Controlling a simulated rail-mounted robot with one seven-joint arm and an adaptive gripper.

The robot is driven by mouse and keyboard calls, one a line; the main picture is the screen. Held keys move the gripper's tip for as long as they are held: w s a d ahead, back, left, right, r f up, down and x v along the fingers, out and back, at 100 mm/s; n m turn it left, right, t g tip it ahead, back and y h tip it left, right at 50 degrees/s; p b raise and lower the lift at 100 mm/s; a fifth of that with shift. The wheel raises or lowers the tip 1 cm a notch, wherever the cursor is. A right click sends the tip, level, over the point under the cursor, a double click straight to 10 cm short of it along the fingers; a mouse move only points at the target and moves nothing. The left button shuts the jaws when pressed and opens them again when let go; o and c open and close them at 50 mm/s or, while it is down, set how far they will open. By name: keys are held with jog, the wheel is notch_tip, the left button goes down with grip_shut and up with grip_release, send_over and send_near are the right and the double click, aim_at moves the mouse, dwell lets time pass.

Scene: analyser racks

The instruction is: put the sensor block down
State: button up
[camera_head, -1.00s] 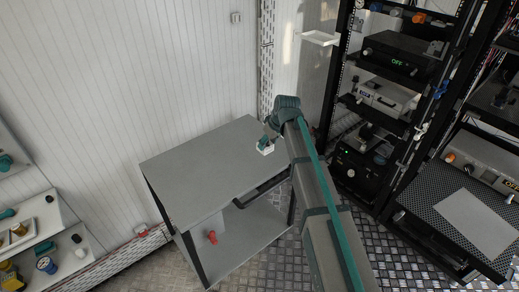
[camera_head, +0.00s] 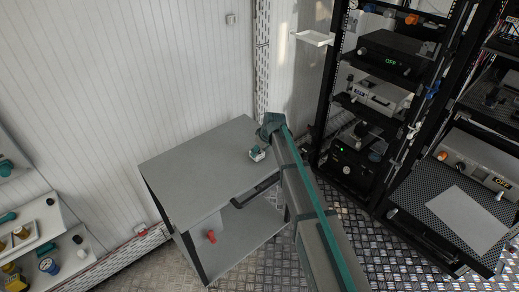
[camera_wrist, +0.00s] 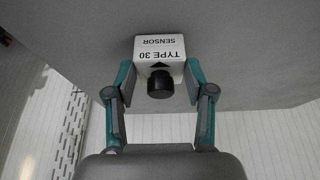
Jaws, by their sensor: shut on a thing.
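The sensor block (camera_wrist: 160,48) is a white box with "TYPE 30 SENSOR" printed on it and a black round knob on its near side. My gripper (camera_wrist: 160,90) is shut on it, with one teal and grey finger at each side. In the head view the white block (camera_head: 257,155) is at or just above the right part of the grey cart top (camera_head: 195,170), below my gripper (camera_head: 258,149). I cannot tell whether the block touches the surface. The rest of the cart top is bare.
The cart has a handle (camera_head: 255,190) on its right side and a red item (camera_head: 211,237) below. Black racks with instruments (camera_head: 385,95) stand at the right. A shelf with small parts (camera_head: 45,235) is at the left. A white tray (camera_head: 315,38) juts out near the racks.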

jog(key=shift+f, duration=0.1)
jog(key=o, duration=1.3)
jog(key=shift+c, duration=0.2)
jog(key=b+v, duration=0.2)
jog(key=v, duration=1)
